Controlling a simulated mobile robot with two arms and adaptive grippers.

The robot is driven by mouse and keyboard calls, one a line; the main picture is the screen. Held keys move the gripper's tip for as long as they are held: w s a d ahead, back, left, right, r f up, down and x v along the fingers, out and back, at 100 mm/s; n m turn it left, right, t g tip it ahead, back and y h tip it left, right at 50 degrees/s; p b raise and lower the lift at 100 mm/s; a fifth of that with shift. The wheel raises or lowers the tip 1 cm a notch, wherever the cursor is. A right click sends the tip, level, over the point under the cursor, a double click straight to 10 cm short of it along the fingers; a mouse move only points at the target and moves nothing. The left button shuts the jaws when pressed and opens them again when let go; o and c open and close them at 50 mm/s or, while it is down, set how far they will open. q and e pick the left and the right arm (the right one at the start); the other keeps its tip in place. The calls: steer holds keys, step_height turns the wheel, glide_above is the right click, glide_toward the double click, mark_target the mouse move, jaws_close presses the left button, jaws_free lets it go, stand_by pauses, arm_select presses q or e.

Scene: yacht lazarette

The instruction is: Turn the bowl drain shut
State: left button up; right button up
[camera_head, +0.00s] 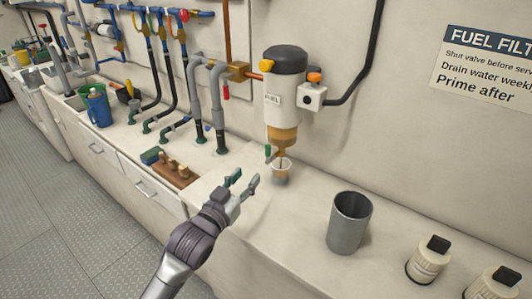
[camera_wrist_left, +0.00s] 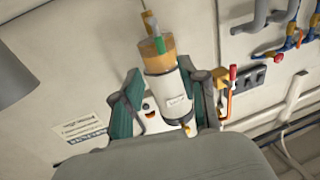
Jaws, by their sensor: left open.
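The fuel filter (camera_head: 285,90) hangs on the wall, with a black cap, a white body and an amber bowl (camera_head: 281,137) at its lower end. A small green drain handle (camera_head: 268,151) sits under the bowl; it also shows in the left wrist view (camera_wrist_left: 160,45). A small clear cup (camera_head: 281,172) stands on the counter beneath the drain. My left gripper (camera_head: 246,186) is open and empty, left of the cup and a little apart from the drain. In the left wrist view the filter appears upside down between the fingers (camera_wrist_left: 165,100). My right gripper is out of view.
A brown block with pegs (camera_head: 172,172) lies left of my gripper. Hoses and pipes (camera_head: 207,110) rise behind. A switch box (camera_head: 312,97) adjoins the filter.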

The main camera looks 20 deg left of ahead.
mark_target(267, 153)
arm_select(q)
steer(key=w, duration=0.4)
steer(key=w+d+p, duration=0.1)
steer(key=w, duration=0.7)
steer(key=shift+d+f, duration=0.1)
steer(key=shift+d, duration=0.3)
jaws_close()
